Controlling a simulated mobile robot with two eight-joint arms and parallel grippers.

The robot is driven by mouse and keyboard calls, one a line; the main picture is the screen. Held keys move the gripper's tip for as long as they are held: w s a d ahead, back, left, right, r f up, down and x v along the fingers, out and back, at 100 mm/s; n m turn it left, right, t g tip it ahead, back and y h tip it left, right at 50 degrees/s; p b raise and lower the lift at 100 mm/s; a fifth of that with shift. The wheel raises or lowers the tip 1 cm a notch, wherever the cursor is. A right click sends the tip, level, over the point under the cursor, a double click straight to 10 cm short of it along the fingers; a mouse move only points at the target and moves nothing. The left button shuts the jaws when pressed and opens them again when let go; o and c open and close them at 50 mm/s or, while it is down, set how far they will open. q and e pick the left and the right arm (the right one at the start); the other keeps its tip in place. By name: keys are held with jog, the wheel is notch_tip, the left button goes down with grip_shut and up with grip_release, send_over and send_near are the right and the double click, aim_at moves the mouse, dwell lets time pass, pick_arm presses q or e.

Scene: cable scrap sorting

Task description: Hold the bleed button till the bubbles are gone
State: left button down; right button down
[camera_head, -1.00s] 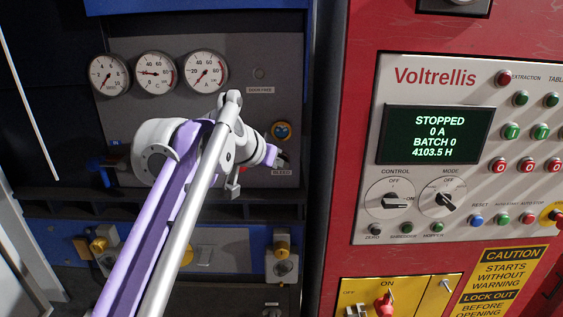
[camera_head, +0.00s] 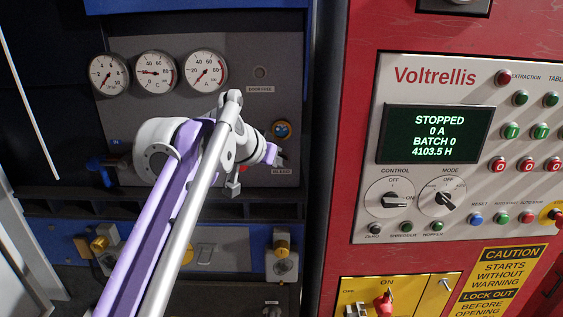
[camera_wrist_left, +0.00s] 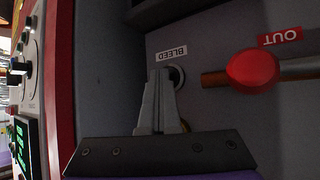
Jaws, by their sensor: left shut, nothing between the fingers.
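The bleed button (camera_wrist_left: 179,77) shows in the wrist view as a dark round piece in a pale ring, beside the white BLEED label (camera_wrist_left: 171,52). My left gripper (camera_wrist_left: 161,72) is shut and empty, its tips at the button and hiding part of it. Whether they press it I cannot tell. In the head view my left gripper (camera_head: 280,159) is at the panel just above the BLEED label (camera_head: 282,171), and the button is hidden there. A small round brass-rimmed glass (camera_head: 282,130) sits above it; bubbles are too small to make out. My right gripper is not in view.
A red valve handle (camera_wrist_left: 252,71) on a copper pipe stands right of the gripper in the wrist view, under an OUT label (camera_wrist_left: 280,37). Three gauges (camera_head: 156,72) are above my arm. The red control cabinet (camera_head: 340,150) stands to the right.

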pick_arm(q)
jog(key=shift+s, duration=0.1)
dwell(0.7)
jog(key=shift+s, duration=0.85)
jog(key=s, duration=0.5)
jog(key=shift+b, duration=0.3)
jog(key=s+a+f+n+g+y, duration=0.1)
jog(key=s+a+f+n+y, duration=0.1)
jog(key=s+a+f, duration=0.3)
jog(key=s+a+f+n+g+y, duration=0.1)
jog(key=s+a+f, duration=0.5)
jog(key=s+f, duration=0.6)
jog(key=s+a+f+n+g+y, duration=0.1)
jog(key=s+a+f, duration=0.5)
jog(key=f, duration=1.5)
jog(key=s+n+y, duration=0.1)
jog(key=s+n, duration=0.1)
jog(key=s, duration=0.1)
jog(key=shift+s+g+y, duration=0.25)
jog(key=shift+g+y, duration=0.05)
jog(key=shift+g, duration=0.1)
